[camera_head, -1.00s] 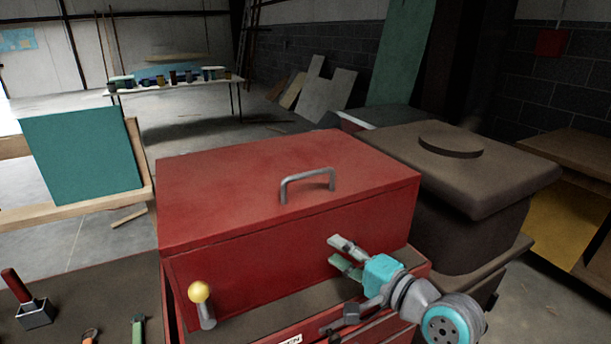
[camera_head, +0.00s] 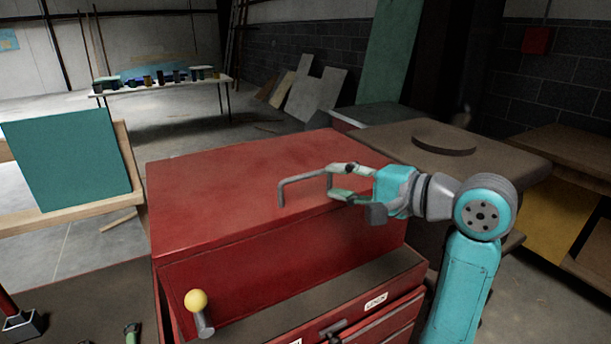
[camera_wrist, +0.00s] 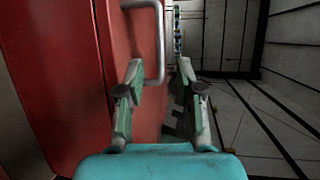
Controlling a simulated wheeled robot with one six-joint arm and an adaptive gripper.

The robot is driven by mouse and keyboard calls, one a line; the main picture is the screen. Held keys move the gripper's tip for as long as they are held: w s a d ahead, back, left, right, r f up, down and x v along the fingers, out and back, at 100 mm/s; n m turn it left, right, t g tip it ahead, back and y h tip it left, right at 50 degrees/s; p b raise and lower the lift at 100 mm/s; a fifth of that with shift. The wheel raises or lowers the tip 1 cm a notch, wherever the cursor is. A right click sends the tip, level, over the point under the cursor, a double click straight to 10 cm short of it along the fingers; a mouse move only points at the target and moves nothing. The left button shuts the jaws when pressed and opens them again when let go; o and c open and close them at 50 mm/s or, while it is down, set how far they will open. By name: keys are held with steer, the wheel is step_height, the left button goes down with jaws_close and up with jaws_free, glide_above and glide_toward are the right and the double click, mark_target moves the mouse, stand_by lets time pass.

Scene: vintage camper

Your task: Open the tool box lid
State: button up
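The red tool box (camera_head: 250,275) has its lid (camera_head: 225,190) shut, with a grey bar handle (camera_head: 283,190) on top near the front edge. My gripper (camera_head: 338,182) is at the right end of this handle, coming from the right. Its two fingers are spread, and the right leg of the handle appears between or just beyond their tips. In the wrist view the handle (camera_wrist: 160,45) runs between the open fingers of my gripper (camera_wrist: 160,75), nearer the left one. I cannot tell whether a finger touches it. The red lid (camera_wrist: 75,85) fills the left side there.
A yellow-knobbed lever (camera_head: 198,305) stands at the front left of the box. A brown lidded bin (camera_head: 490,165) stands close on the right, behind my arm. A teal panel (camera_head: 68,160) is at the left. Labelled drawers (camera_head: 375,302) are below the box.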

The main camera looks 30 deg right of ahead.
mark_target(309, 176)
steer(key=x, duration=0.8)
jaws_close()
